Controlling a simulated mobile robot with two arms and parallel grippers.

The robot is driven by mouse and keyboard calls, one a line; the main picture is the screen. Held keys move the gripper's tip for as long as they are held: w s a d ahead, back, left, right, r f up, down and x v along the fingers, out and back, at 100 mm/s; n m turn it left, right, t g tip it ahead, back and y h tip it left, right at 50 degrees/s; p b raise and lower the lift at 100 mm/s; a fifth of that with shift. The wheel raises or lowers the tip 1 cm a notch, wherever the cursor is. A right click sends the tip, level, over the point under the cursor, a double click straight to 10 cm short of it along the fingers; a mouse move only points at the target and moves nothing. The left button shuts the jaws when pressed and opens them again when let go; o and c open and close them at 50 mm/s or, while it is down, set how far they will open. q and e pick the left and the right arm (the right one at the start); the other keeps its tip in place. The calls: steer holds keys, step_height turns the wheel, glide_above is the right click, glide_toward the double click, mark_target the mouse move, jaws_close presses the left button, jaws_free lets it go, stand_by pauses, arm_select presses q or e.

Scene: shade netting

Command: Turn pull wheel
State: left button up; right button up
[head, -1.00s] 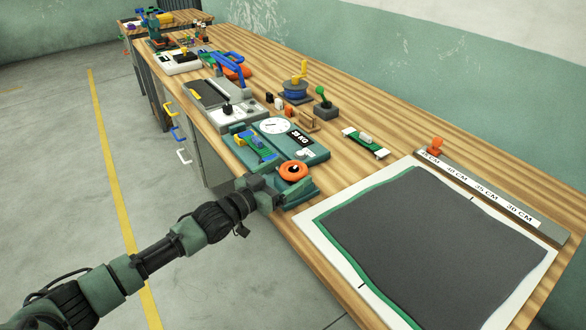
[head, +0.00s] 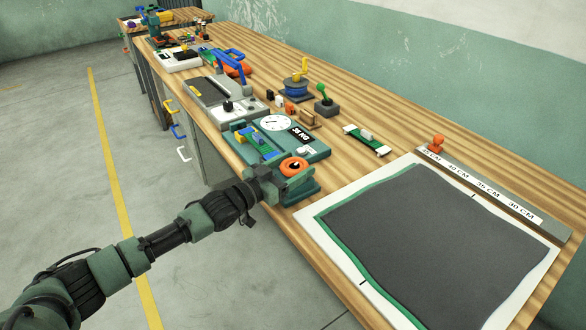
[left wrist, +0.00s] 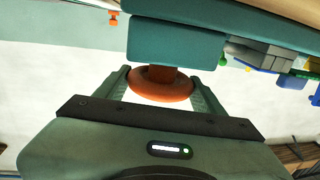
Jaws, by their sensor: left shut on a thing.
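The pull wheel is an orange ring (head: 294,165) with a dark centre. It sits by a teal block at the near edge of the workbench, beside the scale. In the left wrist view the orange wheel (left wrist: 160,88) is between my two green fingers, in front of a teal block (left wrist: 175,45). My left gripper (head: 284,181) reaches in from the left at the bench edge and is shut on the wheel, covering its lower part. My right gripper is not in view.
A teal scale (head: 318,150) with a round dial stands just behind the wheel. A dark sheet (head: 420,235) on a white and green board covers the near right of the bench. A green-and-white tool (head: 367,140) lies behind. The floor left of the bench is clear.

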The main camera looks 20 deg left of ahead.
arm_select(q)
steer(key=shift+m+g+h+b, duration=0.45)
steer(key=shift+h+b, duration=0.25)
steer(key=shift+b, duration=0.2)
steer(key=shift+r+m+h, duration=0.15)
steer(key=shift+m+h, duration=0.25)
steer(key=shift+m, duration=0.05)
steer(key=shift+g+b, duration=0.35)
steer(key=shift+h, duration=0.3)
steer(key=o, duration=1.4)
